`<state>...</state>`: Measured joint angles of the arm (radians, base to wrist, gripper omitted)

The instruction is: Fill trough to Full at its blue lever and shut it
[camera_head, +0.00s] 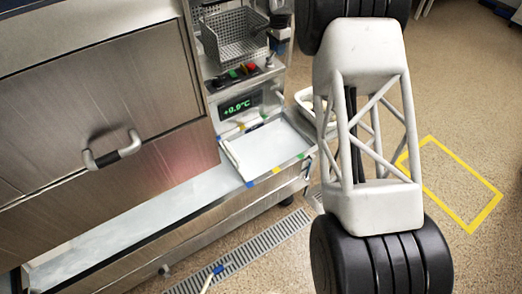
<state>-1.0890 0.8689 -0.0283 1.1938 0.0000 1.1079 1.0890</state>
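I cannot tell for sure which vessel is the trough. A shallow white tray (268,150) with small blue, green, orange and yellow marks at its edges sits below a green digital display. A long pale basin (120,222) runs along the front of the steel machine. No lever is clearly recognisable as the blue one. A small blue piece (218,268) on a pale hose or rod lies by the floor grate. Another small blue part shows above the wire basket. My arm's pale lattice link and black joints fill the right centre; my gripper is out of view.
A steel machine panel (95,95) with a bar handle (111,149) stands at the left. A perforated basket (235,36) sits above red and green controls (243,71). A floor grate (245,252) runs below. A yellow rectangle (484,213) marks open floor at right.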

